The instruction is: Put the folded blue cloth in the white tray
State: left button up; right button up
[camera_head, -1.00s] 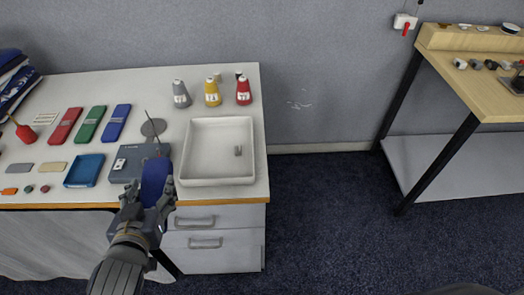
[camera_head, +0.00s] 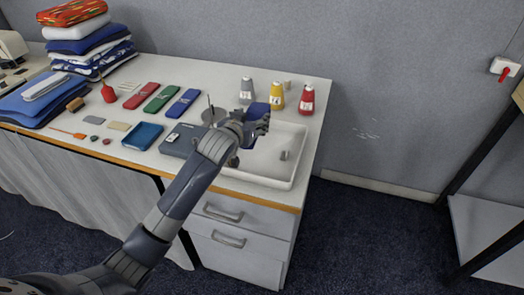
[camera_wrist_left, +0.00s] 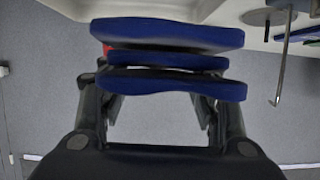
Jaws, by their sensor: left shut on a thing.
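My left gripper (camera_head: 262,124) is shut on the folded blue cloth (camera_head: 257,108), a dark blue pad mostly hidden behind the fingers. In the left wrist view the cloth (camera_wrist_left: 170,35) shows as several stacked blue layers between the fingers (camera_wrist_left: 158,92). The white tray (camera_head: 299,165) is a shallow rectangular box at the table's right end. The gripper and cloth appear over its back left part; the height above it is hard to tell. My arm and gripper hide the tray's left side. My right gripper is not in view.
A small grey item (camera_head: 284,155) lies in the tray. Grey, yellow (camera_head: 277,97) and red (camera_head: 307,98) bottles stand behind it. A grey box (camera_head: 180,140) and a blue tray (camera_head: 143,136) are to the left. Folded cloths (camera_head: 95,45) are stacked at far left.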

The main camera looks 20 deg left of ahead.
pick_arm(q)
notch_tip(320, 180, down, 5)
jog(key=shift+r, duration=0.15)
notch_tip(320, 180, down, 4)
jog(key=shift+s+r, duration=0.1)
jog(key=shift+f, duration=0.4)
jog(key=o, duration=0.8)
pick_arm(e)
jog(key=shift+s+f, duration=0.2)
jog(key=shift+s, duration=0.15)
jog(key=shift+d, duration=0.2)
